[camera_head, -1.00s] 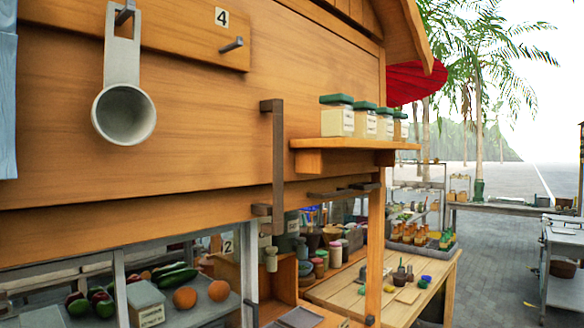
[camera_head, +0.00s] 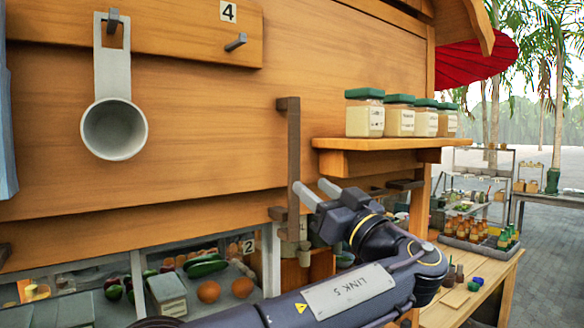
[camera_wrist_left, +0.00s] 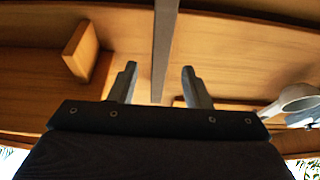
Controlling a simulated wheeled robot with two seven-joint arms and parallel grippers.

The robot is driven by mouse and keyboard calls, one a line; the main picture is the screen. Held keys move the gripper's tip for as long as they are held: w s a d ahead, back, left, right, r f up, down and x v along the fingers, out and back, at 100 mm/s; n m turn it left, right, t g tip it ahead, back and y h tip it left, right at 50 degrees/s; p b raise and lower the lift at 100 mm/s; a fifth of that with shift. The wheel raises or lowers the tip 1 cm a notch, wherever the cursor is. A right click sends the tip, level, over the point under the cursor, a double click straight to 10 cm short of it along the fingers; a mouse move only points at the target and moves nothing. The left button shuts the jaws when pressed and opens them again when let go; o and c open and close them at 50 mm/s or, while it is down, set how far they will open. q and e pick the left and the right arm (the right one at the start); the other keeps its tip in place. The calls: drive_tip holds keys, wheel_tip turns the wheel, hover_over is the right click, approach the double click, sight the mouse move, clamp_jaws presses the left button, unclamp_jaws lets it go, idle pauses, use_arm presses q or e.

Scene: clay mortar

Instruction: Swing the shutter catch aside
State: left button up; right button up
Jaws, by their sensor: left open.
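The shutter catch (camera_head: 293,165) is a dark brown upright bar against the wooden shutter panel, with short blocks near its top and bottom. My left gripper (camera_head: 310,184) is open and empty, with its fingertips close to the bar's lower part, just to its right in the head view. In the left wrist view the catch bar (camera_wrist_left: 163,45) runs between the two grey fingers of the left gripper (camera_wrist_left: 159,66). A gap shows on both sides of it; I cannot tell how deep the fingers reach around it. My right gripper is not in view.
A wooden shelf (camera_head: 350,143) with several green-lidded jars (camera_head: 365,113) juts out right of the catch, above my left gripper. Below the shutter is a counter with produce.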

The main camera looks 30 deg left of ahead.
sight(296, 172)
use_arm(q)
drive_tip(key=p+x, duration=0.1)
drive_tip(key=x, duration=0.1)
drive_tip(key=p+x, duration=0.1)
drive_tip(key=x, duration=0.1)
drive_tip(key=p+x, duration=0.1)
drive_tip(key=x, duration=0.1)
drive_tip(key=shift+a+r, duration=0.25)
drive_tip(key=shift+r, duration=0.2)
drive_tip(key=shift+w+a, duration=0.1)
drive_tip(key=shift+a, duration=0.2)
drive_tip(key=shift+c, duration=0.4)
clamp_jaws()
